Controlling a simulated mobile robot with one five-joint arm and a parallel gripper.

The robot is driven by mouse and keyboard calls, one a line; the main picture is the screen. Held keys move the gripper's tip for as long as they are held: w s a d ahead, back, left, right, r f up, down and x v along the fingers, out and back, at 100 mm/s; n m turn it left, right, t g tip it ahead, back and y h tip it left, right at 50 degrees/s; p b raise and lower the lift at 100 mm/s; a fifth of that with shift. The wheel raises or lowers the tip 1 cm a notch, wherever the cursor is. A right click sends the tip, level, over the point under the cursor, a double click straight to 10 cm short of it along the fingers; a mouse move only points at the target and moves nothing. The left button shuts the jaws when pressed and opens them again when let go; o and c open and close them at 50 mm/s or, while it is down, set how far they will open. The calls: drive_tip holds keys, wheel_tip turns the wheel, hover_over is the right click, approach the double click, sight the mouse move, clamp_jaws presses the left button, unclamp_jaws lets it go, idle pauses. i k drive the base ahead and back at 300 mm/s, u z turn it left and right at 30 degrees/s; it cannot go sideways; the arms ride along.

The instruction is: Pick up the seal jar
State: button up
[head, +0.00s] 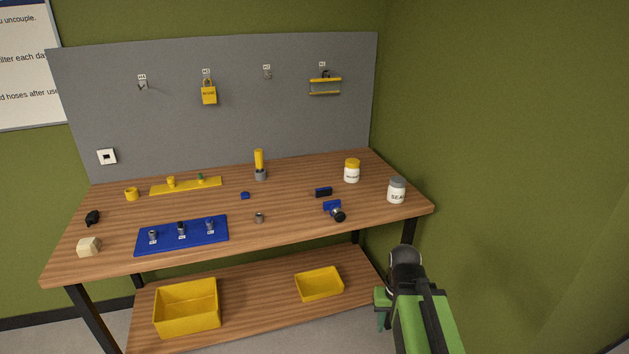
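The seal jar (396,192) is a white jar with a grey lid and a partly visible label reading "SEA". It stands upright near the right end of the wooden table (290,222). My gripper (381,310) is at the lower right, in front of and below the table's right end, apart from the jar. Its green parts show beside my arm, but its fingertips are too unclear to tell whether they are open or shut. Nothing is seen held in it.
A white jar with a yellow lid (352,172) stands left of the seal jar. A blue part with a dark round end (335,211) and a dark blue block (323,192) lie nearby. Yellow bins (187,309) sit on the lower shelf. A green wall (500,130) bounds the right.

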sight(394, 195)
drive_tip(key=u, duration=0.4)
drive_tip(key=i, duration=0.8)
drive_tip(key=u, duration=0.3)
drive_tip(key=k, duration=0.7)
drive_tip(key=u, duration=0.2)
drive_tip(key=i, duration=0.7)
drive_tip(key=z, duration=0.15)
